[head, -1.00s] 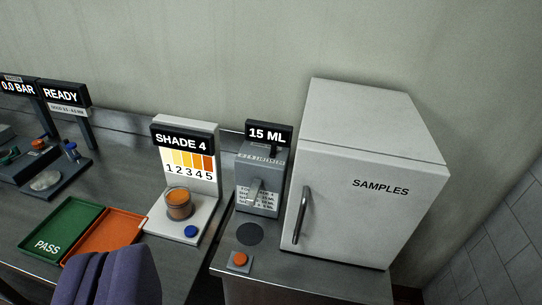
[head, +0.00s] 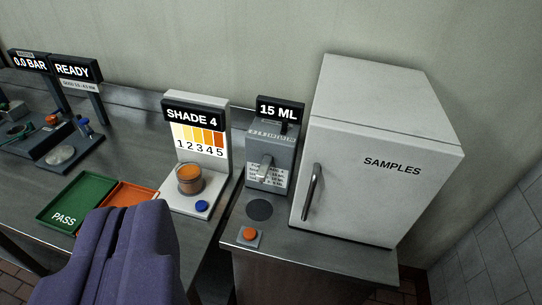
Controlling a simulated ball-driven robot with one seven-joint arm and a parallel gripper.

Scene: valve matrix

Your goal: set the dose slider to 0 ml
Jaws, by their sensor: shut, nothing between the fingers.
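The grey dose dispenser (head: 258,154) stands on the counter between the shade stand and the white fridge. Its black display (head: 280,112) reads 15 ML. A row of small scale marks (head: 268,134) runs along its upper edge, too small to read. A dark piece shows at the right end of this row, below the display; I cannot tell whether it is the slider knob or the display's post. A metal spout (head: 265,168) sticks out of the front, beside a white label with small print. My gripper is not in view.
The white SAMPLES fridge (head: 375,165) closely flanks the dispenser. An orange button (head: 249,234) and a dark round pad (head: 260,210) lie before it. The SHADE 4 stand (head: 198,140) holds an orange jar (head: 190,180).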

